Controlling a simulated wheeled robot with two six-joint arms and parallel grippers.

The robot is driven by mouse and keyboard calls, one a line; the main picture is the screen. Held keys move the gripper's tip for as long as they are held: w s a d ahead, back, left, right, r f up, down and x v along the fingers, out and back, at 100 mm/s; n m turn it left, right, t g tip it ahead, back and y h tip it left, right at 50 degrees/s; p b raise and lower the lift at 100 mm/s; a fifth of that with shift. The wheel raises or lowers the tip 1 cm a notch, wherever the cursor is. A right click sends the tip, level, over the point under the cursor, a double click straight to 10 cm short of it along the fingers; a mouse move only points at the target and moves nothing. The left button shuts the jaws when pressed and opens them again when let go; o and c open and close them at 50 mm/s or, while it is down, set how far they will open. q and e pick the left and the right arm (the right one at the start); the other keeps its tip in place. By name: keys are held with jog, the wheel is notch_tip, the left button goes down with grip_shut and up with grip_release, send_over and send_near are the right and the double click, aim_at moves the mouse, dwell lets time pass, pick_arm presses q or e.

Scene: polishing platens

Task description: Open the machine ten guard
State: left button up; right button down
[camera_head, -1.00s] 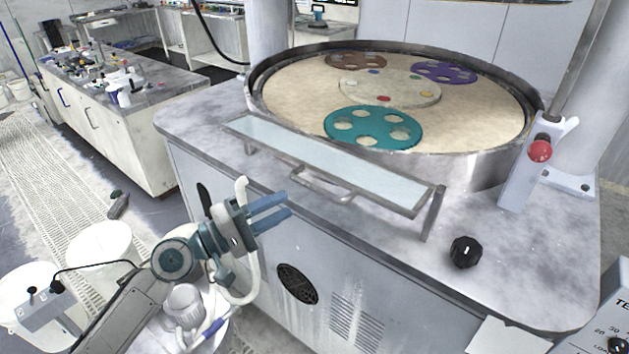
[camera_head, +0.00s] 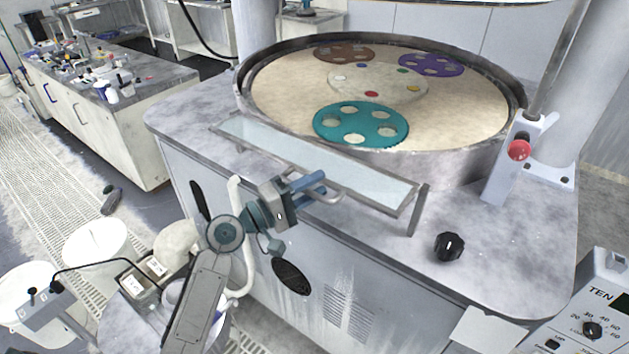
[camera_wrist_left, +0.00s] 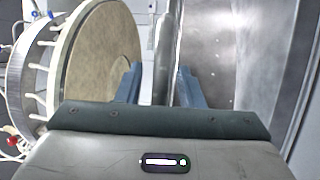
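The guard (camera_head: 330,160) is a clear panel in a grey metal frame. It stands low along the front of the round polishing table (camera_head: 450,105), on a grey worktop. Its bar handle (camera_head: 330,199) sticks out from the front edge. My left gripper (camera_head: 316,185) is at the handle's left part, with its blue fingers overlapping it in the head view. In the left wrist view the fingers (camera_wrist_left: 160,80) are apart, with a metal bar between them. Contact with the handle cannot be told. My right gripper is not in view.
Teal, brown and purple carrier discs lie on the platen. A red knob (camera_head: 519,150) is on a post at right, and a black knob (camera_head: 449,246) is on the worktop front. A control box marked TEN (camera_head: 605,300) is at lower right. White buckets (camera_head: 95,245) stand at left.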

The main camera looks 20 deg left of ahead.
pick_arm(q)
jog(key=shift+w+d, duration=0.15)
grip_shut()
notch_tip(320, 180, up, 3)
jog(key=shift+w+f+p, duration=0.1)
jog(key=shift+p, duration=0.35)
grip_release()
jog(key=shift+w+f, duration=0.1)
